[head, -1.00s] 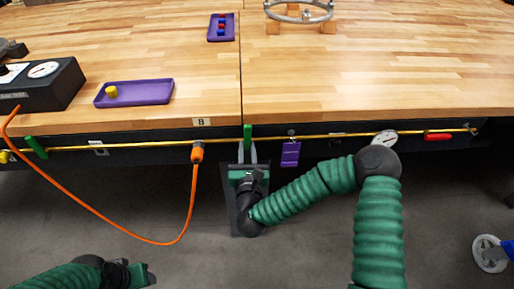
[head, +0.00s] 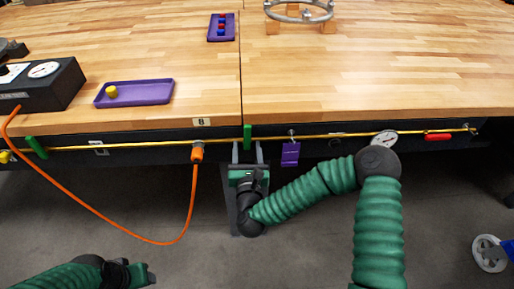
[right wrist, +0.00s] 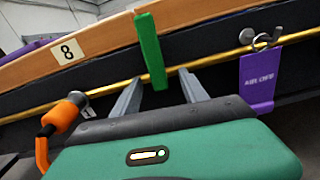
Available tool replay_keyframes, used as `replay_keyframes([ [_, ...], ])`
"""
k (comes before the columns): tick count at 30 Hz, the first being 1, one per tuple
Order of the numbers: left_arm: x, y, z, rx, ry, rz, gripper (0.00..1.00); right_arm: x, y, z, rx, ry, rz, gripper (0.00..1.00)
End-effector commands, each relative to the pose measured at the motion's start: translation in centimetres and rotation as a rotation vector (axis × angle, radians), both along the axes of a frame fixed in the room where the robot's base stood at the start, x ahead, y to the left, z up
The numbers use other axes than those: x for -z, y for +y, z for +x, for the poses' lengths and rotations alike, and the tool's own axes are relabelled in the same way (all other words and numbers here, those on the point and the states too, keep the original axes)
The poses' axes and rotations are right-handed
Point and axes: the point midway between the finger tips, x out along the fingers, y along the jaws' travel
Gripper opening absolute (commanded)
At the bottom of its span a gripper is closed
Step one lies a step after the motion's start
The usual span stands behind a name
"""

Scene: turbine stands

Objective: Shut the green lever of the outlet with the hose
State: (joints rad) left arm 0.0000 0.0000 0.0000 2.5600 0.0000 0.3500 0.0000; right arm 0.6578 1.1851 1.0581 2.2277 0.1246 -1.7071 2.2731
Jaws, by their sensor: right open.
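The yellow pipe (head: 330,136) runs along the bench front. An orange hose (head: 188,205) hangs from an orange fitting (head: 197,152) on it; the fitting also shows in the right wrist view (right wrist: 64,112). The green lever (head: 247,137) right of the fitting stands upright across the pipe; it is large in the right wrist view (right wrist: 150,50). My right gripper (head: 247,150) is open, one finger on each side of the lever's lower end, with gaps visible. Another green lever (head: 36,147) sits at the far left, tilted. My left gripper (head: 143,274) is low at left, away from the pipe.
A purple tag (head: 290,154) hangs close right of the lever. Further right are a gauge (head: 384,139) and a red handle (head: 438,137). A black gauge box (head: 42,87) and a purple tray (head: 134,92) stand on the bench. The floor below is mostly clear.

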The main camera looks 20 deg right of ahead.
Motion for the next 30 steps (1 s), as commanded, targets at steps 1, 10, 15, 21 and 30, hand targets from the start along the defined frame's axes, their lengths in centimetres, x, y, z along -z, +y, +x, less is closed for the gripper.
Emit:
replay_keyframes([
  [1, 0.0, 0.0, 0.0, 0.0, 0.0, 0.0, 0.53, 0.0, 0.0, 0.0, 0.0, 0.0, 0.0, 0.53],
  [10, 0.0, 0.0, 0.0, 0.0, 0.0, 0.0, 0.53, 0.0, 0.1, -0.3, -0.001, 0.001, 0.0, 0.53],
  [15, -0.2, 0.0, 0.0, 0.0, 0.0, 0.0, 0.53, 0.0, 0.6, -1.9, -0.002, 0.002, 0.001, 0.53],
  [21, -0.2, 0.0, 0.0, 0.0, 0.0, 0.0, 0.53, 0.0, 1.1, -3.7, -0.002, 0.001, 0.0, 0.53],
  [30, -0.2, 0.0, 0.0, 0.0, 0.0, 0.0, 0.53, 0.0, 1.4, -4.8, 0.0, 0.0, 0.0, 0.53],
])
